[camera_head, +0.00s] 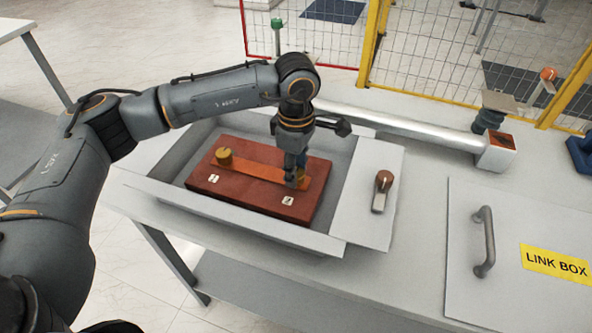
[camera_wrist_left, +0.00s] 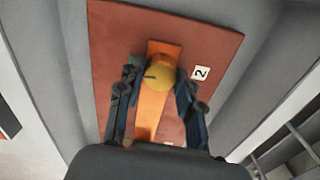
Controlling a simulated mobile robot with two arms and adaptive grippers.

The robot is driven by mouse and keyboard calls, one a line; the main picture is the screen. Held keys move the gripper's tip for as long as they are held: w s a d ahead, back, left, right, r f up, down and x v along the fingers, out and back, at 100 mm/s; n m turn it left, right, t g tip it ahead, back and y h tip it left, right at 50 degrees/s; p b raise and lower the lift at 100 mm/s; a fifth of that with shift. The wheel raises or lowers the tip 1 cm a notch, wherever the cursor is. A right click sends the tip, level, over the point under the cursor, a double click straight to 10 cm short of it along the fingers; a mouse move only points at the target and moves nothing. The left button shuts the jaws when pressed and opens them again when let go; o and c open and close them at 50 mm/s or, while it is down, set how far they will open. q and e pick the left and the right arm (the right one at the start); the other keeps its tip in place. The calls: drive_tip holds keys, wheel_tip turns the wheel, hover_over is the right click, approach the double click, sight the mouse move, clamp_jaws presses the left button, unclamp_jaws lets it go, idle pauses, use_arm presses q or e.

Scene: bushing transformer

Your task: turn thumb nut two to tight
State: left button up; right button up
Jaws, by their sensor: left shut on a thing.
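Thumb nut two (camera_wrist_left: 160,76) is a round brass-coloured knob with a dark mark line, at one end of the orange copper link bar (camera_head: 258,167), beside the label "2" (camera_wrist_left: 201,73). My left gripper (camera_head: 295,178) points down into the box and is shut on this nut, one finger on each side in the wrist view. In the head view the fingers partly cover it. Thumb nut one (camera_head: 224,158) stands at the bar's other end, near the label "1" (camera_head: 213,178). Both sit on a red-brown board (camera_head: 250,197). My right gripper is not in view.
The grey open box (camera_head: 200,203) has walls around the board. To its right are a side panel with an orange-topped handle (camera_head: 382,190) and a "LINK BOX" lid (camera_head: 520,255) with a grey handle. A silver pipe (camera_head: 410,126) runs behind.

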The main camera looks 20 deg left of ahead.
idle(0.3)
use_arm(q)
drive_tip(key=o, duration=1.2)
wheel_tip(320, 180, up, 12)
drive_tip(key=shift+r, duration=0.1)
